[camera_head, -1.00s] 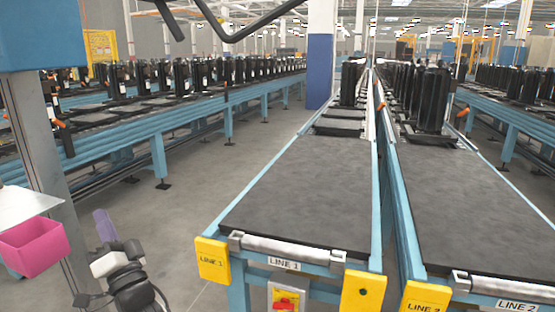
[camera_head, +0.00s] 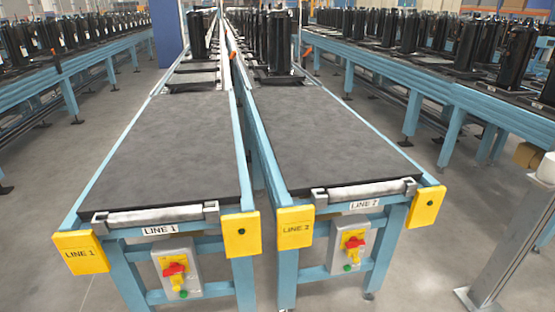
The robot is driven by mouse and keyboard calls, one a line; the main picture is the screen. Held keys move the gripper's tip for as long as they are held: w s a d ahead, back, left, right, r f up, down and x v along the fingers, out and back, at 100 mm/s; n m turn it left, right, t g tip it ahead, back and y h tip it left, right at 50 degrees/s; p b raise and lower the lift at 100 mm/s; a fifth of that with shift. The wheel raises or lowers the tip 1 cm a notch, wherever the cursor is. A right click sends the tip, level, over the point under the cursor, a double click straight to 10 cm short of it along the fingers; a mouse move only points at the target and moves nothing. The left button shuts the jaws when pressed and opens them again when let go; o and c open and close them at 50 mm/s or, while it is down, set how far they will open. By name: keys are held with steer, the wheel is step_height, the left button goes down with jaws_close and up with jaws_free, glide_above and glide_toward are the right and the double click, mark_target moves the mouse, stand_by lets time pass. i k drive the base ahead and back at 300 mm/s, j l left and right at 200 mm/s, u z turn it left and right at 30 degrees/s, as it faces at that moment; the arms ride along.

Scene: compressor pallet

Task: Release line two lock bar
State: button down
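The line two conveyor (camera_head: 325,135) is right of centre, with a dark bare bed near me and black compressors farther back. A silvery lock bar (camera_head: 366,191) lies across its front end, between two end brackets, just above the "LINE 2" label (camera_head: 366,204). Yellow plates (camera_head: 295,228) flank it. A switch box (camera_head: 350,243) with a red knob on yellow and a green button hangs below. The line one conveyor (camera_head: 165,140) stands beside it on the left, with a similar bar (camera_head: 155,215) across its end. My gripper is out of view.
Line one has its own switch box (camera_head: 178,272). A grey metal post (camera_head: 515,235) stands at the right edge. Loaded conveyors run along both sides. Grey floor (camera_head: 420,215) is open between line two and the right-hand conveyor.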

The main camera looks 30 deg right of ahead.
mark_target(352, 252)
steer(key=z, duration=1.35)
steer(key=i+l+u, duration=0.1)
steer(key=l, duration=0.35)
steer(key=i+u, duration=0.05)
steer(key=i, duration=0.05)
